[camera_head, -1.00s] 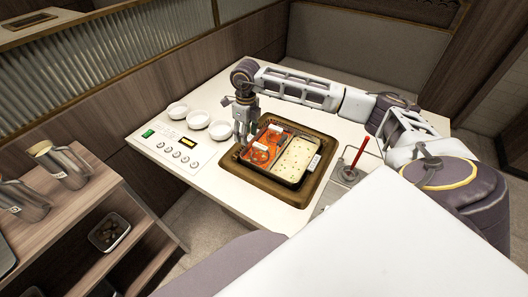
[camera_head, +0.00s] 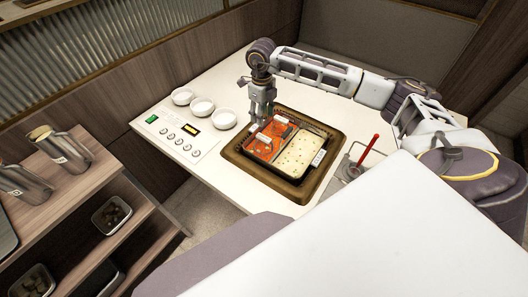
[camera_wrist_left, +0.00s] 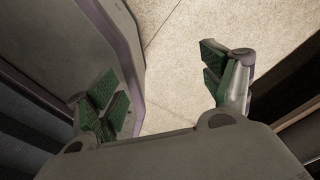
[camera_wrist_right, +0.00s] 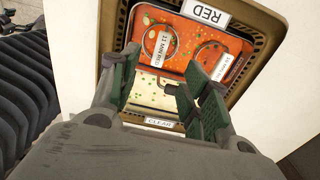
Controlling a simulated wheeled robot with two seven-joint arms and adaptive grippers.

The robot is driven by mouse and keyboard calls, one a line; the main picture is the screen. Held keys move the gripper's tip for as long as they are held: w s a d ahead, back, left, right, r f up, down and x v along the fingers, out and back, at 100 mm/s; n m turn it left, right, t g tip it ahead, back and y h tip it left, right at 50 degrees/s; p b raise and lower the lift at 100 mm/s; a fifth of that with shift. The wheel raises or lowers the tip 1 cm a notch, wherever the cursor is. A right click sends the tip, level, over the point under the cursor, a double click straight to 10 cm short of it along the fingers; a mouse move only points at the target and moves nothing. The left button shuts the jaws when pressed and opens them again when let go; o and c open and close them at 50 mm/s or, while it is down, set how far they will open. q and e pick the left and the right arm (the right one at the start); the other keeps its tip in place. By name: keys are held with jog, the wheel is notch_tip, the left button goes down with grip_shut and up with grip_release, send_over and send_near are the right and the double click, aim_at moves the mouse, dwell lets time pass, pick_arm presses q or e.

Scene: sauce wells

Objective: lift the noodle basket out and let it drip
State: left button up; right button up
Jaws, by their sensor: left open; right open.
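The split pot sits in a brown frame on the white table, with red broth (camera_head: 262,150) on the left and pale broth (camera_head: 296,160) on the right. Two round wire baskets show in the red side in the right wrist view, one (camera_wrist_right: 146,50) with a tag reading like "11 MIN RED" and another (camera_wrist_right: 199,53) with a tag I cannot read. Which is the noodle basket I cannot tell. My right gripper (camera_head: 261,116) is open and empty at the pot's back left, pointing down. My left gripper (camera_wrist_left: 165,88) is open and empty over the floor.
White bowls (camera_head: 202,106) stand behind a control panel (camera_head: 180,133) left of the pot. A red-handled tool (camera_head: 368,150) stands on a holder at right. The back right of the table is clear.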

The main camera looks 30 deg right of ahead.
send_over(264, 137)
jog(key=f, duration=0.7)
jog(key=shift+w+a, duration=0.1)
jog(key=shift+a, duration=0.15)
pick_arm(q)
jog(key=shift+s+d+r, duration=0.15)
jog(key=shift+s+d, duration=0.05)
jog(key=shift+d, duration=0.2)
jog(key=shift+s+d+r, duration=0.1)
jog(key=shift+s+d, duration=0.05)
jog(key=shift+d, duration=0.25)
pick_arm(e)
jog(key=shift+f, duration=0.6)
pick_arm(q)
jog(key=shift+w, duration=0.15)
pick_arm(e)
jog(key=shift+f+p, duration=0.4)
jog(key=shift+f, duration=0.15)
jog(key=f, duration=0.2)
jog(key=shift+d+f, duration=0.2)
jog(key=shift+f, duration=0.2)
jog(key=shift+f+p, duration=0.3)
jog(key=shift+f, duration=0.3)
pick_arm(q)
jog(key=shift+s+d+r, duration=0.3)
jog(key=shift+d+r, duration=0.1)
jog(key=shift+d, duration=0.1)
pick_arm(e)
jog(key=shift+c, duration=0.2)
